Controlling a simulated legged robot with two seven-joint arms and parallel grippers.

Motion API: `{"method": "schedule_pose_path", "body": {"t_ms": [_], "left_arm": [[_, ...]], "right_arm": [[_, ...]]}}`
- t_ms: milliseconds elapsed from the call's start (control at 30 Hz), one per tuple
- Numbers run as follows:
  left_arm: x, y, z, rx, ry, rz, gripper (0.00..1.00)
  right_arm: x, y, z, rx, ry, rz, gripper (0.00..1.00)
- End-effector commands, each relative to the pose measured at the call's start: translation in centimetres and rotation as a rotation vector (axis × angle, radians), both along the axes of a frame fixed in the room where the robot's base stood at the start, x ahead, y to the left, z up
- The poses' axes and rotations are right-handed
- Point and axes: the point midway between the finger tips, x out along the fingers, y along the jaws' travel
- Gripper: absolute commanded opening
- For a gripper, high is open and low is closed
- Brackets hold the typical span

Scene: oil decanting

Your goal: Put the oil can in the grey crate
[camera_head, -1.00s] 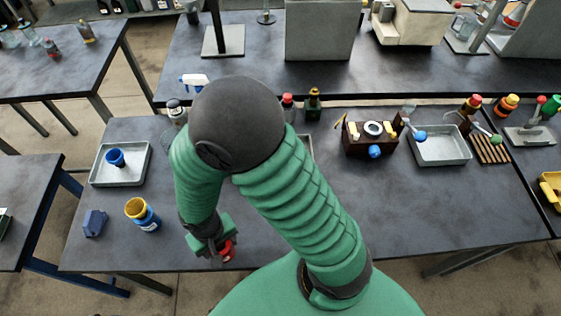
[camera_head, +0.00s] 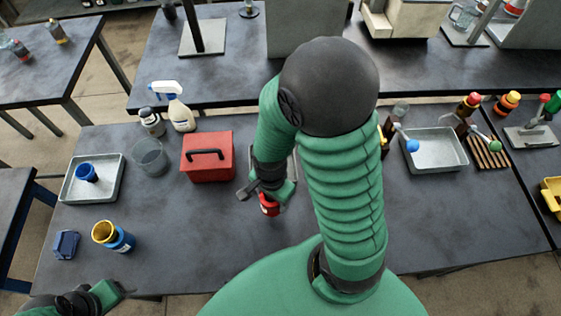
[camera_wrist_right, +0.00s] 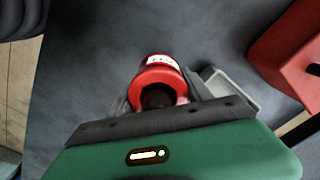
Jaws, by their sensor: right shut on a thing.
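The red oil can (camera_head: 269,207), with a white label, is in my right gripper (camera_head: 264,192), left of the arm's base in the head view. In the right wrist view, the can (camera_wrist_right: 158,70) stands out past the jaw and shows a dark round opening. A grey crate (camera_head: 293,172) lies mostly hidden behind my right arm. Its corner shows in the right wrist view (camera_wrist_right: 240,92), just right of the can. I cannot tell the can's height above the table. My left gripper (camera_head: 98,298) is at the lower left edge, its jaws unclear.
A red toolbox (camera_head: 207,158) stands left of my right gripper. A grey tray (camera_head: 73,192) with a blue cup is at the left, another grey tray (camera_head: 462,160) at the right. A blue and yellow can (camera_head: 122,243) stands front left. The front middle table is clear.

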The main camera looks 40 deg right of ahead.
Motion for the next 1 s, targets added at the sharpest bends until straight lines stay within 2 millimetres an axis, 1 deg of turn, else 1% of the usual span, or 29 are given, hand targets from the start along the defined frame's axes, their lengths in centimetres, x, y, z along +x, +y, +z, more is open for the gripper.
{"method": "schedule_pose_path", "body": {"t_ms": [133,400,733,800,900,967,1000], "left_arm": [[0.0,0.0,0.2,0.000,0.000,0.001,0.74],[0.0,0.0,1.0,0.000,0.000,0.001,0.74],[0.0,0.0,2.1,0.000,0.000,0.000,0.74],[0.0,0.0,2.2,0.000,0.000,0.000,0.74],[0.0,0.0,2.4,0.000,0.000,0.000,0.74],[0.0,0.0,2.5,0.000,0.000,0.000,0.74],[0.0,0.0,2.7,0.000,0.000,0.000,0.74]], "right_arm": [[1.4,-1.4,-0.1,0.000,0.000,-0.009,0.01],[5.2,-5.5,-0.7,0.002,-0.001,-0.006,0.01],[9.6,-10.0,-1.3,0.003,0.000,-0.005,0.01],[10.4,-10.7,-1.4,0.003,0.000,-0.004,0.01],[11.1,-11.3,-1.5,0.002,-0.001,-0.002,0.01],[11.2,-11.4,-2.1,0.003,0.002,-0.001,0.01],[11.1,-11.4,-2.8,0.004,0.005,-0.001,0.01]]}}
